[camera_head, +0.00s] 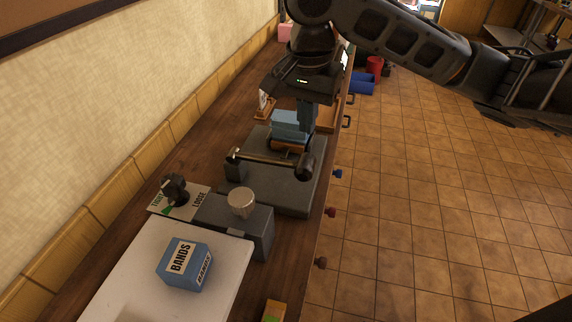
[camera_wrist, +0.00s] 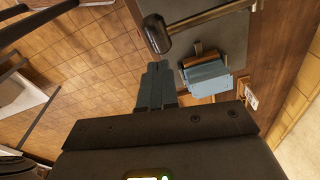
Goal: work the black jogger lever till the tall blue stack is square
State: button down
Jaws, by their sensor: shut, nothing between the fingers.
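The blue stack (camera_head: 289,122) sits on the grey press base, behind the crossbar; its layers look unevenly lined up in the wrist view (camera_wrist: 208,78). A crossbar with a thick black end (camera_head: 306,166) spans in front of it; this black end also shows in the wrist view (camera_wrist: 156,34). I cannot tell for sure whether it is the jogger lever. My gripper (camera_head: 305,127) points down beside the stack on its right, with its blue-grey fingers together and empty. In the wrist view, the fingertips (camera_wrist: 158,66) are apart from the black end, with a gap to the stack.
A black knob (camera_head: 174,188) stands on a plate marked LOOSE. A grey block (camera_head: 262,236) with a round pale top (camera_head: 241,202) and a blue BANDS box (camera_head: 185,265) on a white board (camera_head: 120,270) are nearer. The wall bounds the left; open tiled floor lies right.

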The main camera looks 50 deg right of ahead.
aim_at(307, 159)
jog(key=shift+s+a+m, duration=0.15)
jog(key=shift+a+m, duration=0.05)
jog(key=shift+m, duration=0.1)
jog(key=shift+f, duration=0.1)
jog(key=shift+f, duration=0.85)
jog(key=f+b, duration=0.5)
jog(key=shift+d, duration=0.35)
jog(key=shift+f, duration=0.1)
